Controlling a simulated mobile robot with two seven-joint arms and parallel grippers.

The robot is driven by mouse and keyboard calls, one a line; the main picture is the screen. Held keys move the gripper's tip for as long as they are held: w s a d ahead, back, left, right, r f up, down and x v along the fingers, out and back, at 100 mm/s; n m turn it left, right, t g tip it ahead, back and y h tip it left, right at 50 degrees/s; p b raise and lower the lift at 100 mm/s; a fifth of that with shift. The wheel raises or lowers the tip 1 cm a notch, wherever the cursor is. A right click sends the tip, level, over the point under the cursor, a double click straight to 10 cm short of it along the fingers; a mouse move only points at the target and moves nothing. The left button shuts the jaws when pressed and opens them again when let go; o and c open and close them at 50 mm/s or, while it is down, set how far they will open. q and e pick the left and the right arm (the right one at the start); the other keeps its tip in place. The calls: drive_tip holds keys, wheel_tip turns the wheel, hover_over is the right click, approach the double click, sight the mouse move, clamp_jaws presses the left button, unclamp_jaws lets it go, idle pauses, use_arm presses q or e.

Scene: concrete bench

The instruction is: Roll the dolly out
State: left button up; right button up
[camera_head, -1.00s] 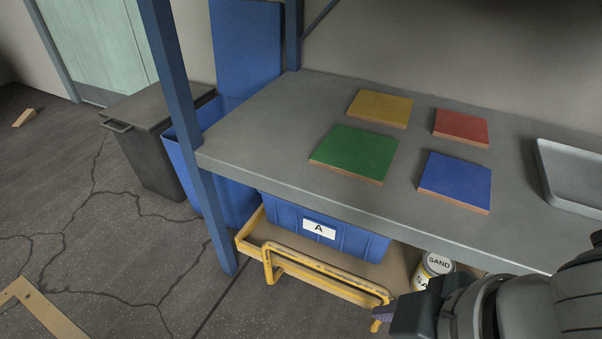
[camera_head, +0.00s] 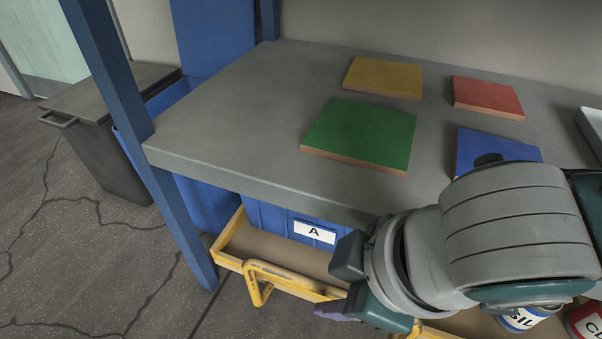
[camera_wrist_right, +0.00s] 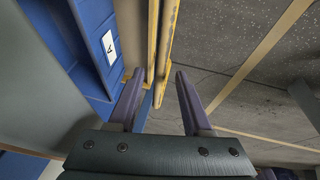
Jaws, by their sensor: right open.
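The dolly (camera_head: 231,238) is a low platform with a yellow frame, partly under the grey bench. Its yellow handle (camera_head: 262,271) sticks out at the front; its right part is hidden behind my right arm. A blue bin (camera_head: 275,220) labelled A stands on it. My right gripper (camera_head: 336,298) is open, at the dolly's front edge, to the right of the visible handle part. In the right wrist view, the yellow bars (camera_wrist_right: 168,42) run between and just beyond the open fingertips (camera_wrist_right: 158,78); I cannot tell whether they touch. My left gripper is not in view.
The bench top (camera_head: 215,130) bears yellow, red, green and blue square boards. A blue bench post (camera_head: 150,160) stands left of the dolly. Cans (camera_head: 522,320) show at lower right. A dark lidded bin (camera_head: 105,150) stands at left. The floor in front is clear but cracked.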

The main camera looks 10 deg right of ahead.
drive_tip(key=shift+f, duration=0.2)
clamp_jaws()
idle(0.3)
idle(1.1)
